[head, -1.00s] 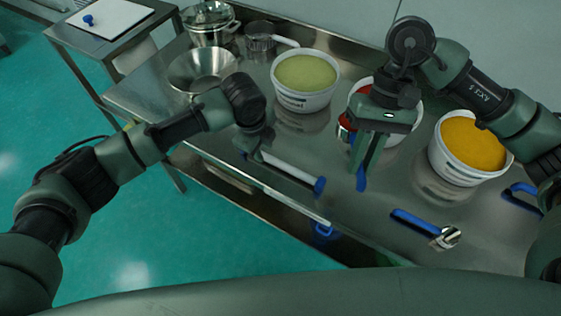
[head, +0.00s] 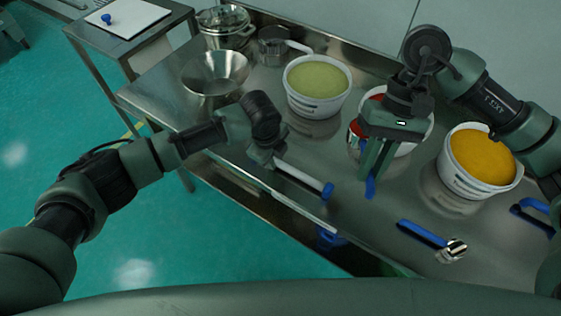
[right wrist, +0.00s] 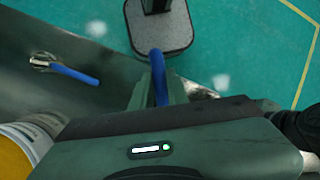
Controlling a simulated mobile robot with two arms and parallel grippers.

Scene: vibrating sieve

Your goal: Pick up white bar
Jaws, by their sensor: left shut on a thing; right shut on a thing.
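The white bar (head: 300,177) has a blue end (head: 328,190) and lies slanted along the front edge of the steel table in the head view. My left gripper (head: 274,162) is shut on the bar's far-left end. I cannot tell whether the bar touches the table. My right gripper (head: 374,172) points down in front of the middle tub and is shut on a blue handle (head: 370,187). That blue handle also shows between the fingers in the right wrist view (right wrist: 158,78). The rest of the held tool is hidden.
Tubs of green (head: 318,78) and yellow (head: 482,155) contents stand behind; a red one (head: 356,134) is partly hidden by my right arm. A blue-handled scoop (head: 424,234) lies at front right. A steel bowl (head: 214,74) and pots (head: 224,24) stand at far left.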

